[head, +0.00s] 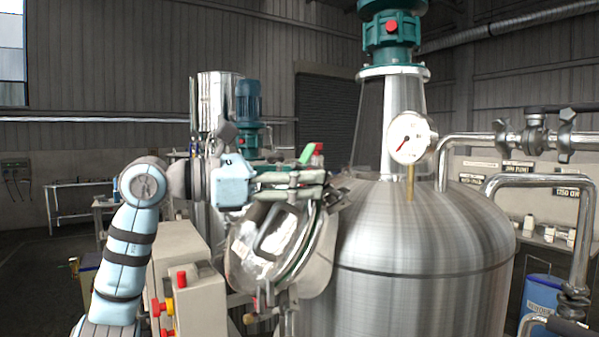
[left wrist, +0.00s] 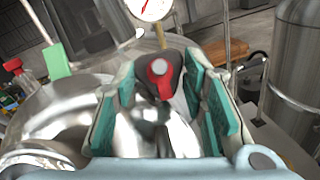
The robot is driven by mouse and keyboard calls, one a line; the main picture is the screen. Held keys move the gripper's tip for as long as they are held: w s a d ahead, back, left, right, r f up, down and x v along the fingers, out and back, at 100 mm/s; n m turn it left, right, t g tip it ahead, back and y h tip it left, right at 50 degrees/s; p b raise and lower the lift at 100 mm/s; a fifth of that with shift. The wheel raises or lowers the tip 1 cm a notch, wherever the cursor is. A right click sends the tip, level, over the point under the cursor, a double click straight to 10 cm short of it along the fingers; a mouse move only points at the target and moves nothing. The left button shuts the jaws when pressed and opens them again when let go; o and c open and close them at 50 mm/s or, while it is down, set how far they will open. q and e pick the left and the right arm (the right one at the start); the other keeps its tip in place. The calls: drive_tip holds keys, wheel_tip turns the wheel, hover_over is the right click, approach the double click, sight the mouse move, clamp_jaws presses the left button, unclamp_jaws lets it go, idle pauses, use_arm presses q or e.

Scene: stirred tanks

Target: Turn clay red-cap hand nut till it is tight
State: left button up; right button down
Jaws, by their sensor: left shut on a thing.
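The clay red-cap hand nut (left wrist: 160,72) shows in the left wrist view as a dark, rounded grip with a red cap. It sits between the teal pads of my left gripper (left wrist: 161,85), which is shut on it. In the head view my left gripper (head: 318,184) reaches in from the left beside the tank's shoulder, and its fingers hide the held nut there.
The large steel tank (head: 420,250) fills the right, with a dial gauge (head: 408,139) on top. A shiny rounded steel hatch (head: 265,245) is below my gripper. A control box (head: 205,300) with red buttons stands in front at the left. Pipes (head: 535,180) run at the right.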

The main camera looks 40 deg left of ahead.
use_arm(q)
drive_tip(key=m+g+p, duration=0.1)
drive_tip(key=m, duration=0.1)
drive_tip(key=m+h+p, duration=0.1)
drive_tip(key=m, duration=0.1)
drive_tip(key=m+g+h+p, duration=0.1)
drive_tip(key=shift+w+a+r+m+g+p, duration=0.1)
drive_tip(key=shift+a+r+m+g+p, duration=0.05)
drive_tip(key=shift+r+m+g+p, duration=0.2)
drive_tip(key=shift+m+g+h+p, duration=0.3)
drive_tip(key=shift+m+g+p, duration=0.15)
drive_tip(key=shift+m, duration=0.6)
drive_tip(key=shift+w+a+f+m+g, duration=0.1)
drive_tip(key=shift+m+g, duration=0.7)
drive_tip(key=shift+m, duration=0.5)
drive_tip(key=o, duration=1.2)
drive_tip(key=shift+c, duration=0.2)
